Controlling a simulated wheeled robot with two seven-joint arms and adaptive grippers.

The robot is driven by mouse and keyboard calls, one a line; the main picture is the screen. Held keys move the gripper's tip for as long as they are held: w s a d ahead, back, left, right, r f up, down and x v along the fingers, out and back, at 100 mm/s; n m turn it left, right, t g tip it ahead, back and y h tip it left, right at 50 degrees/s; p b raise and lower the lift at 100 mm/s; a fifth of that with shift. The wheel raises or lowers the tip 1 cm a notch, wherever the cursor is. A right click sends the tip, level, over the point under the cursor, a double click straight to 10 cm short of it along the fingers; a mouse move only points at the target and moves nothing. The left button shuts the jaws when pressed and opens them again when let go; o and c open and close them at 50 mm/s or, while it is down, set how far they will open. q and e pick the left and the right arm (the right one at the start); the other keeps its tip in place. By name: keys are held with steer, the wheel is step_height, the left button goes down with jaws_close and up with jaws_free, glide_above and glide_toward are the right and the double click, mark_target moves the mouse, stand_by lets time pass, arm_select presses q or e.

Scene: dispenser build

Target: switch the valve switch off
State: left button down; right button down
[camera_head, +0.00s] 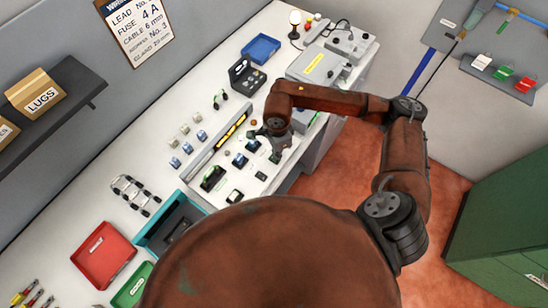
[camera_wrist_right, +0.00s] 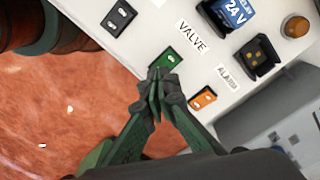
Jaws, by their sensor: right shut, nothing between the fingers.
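The valve switch is a small green plate with a dark rocker (camera_wrist_right: 166,60), beside the "VALVE" label (camera_wrist_right: 191,37) in the right wrist view. My right gripper (camera_wrist_right: 157,78) is shut and empty. Its fingertips are at the near edge of the green switch and overlap it in the picture; I cannot tell whether they touch it. The rocker's position is too small to read. In the head view the right gripper (camera_head: 272,137) is low over the bench's front edge, close to the switch. My left gripper is not in view.
An orange switch (camera_wrist_right: 203,98) by the "ALARM" label and a black switch (camera_wrist_right: 119,17) flank the green one. A blue 24 V block (camera_wrist_right: 232,14), a black socket (camera_wrist_right: 262,55) and an amber lamp (camera_wrist_right: 296,27) stand nearby. Red floor lies before the bench.

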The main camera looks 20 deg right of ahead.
steer(key=shift+f+b, duration=1.05)
steer(key=shift+f, duration=0.15)
stand_by(0.8)
steer(key=shift+r, duration=0.1)
steer(key=shift+r+p, duration=1.4)
steer(key=shift+r, duration=2.1)
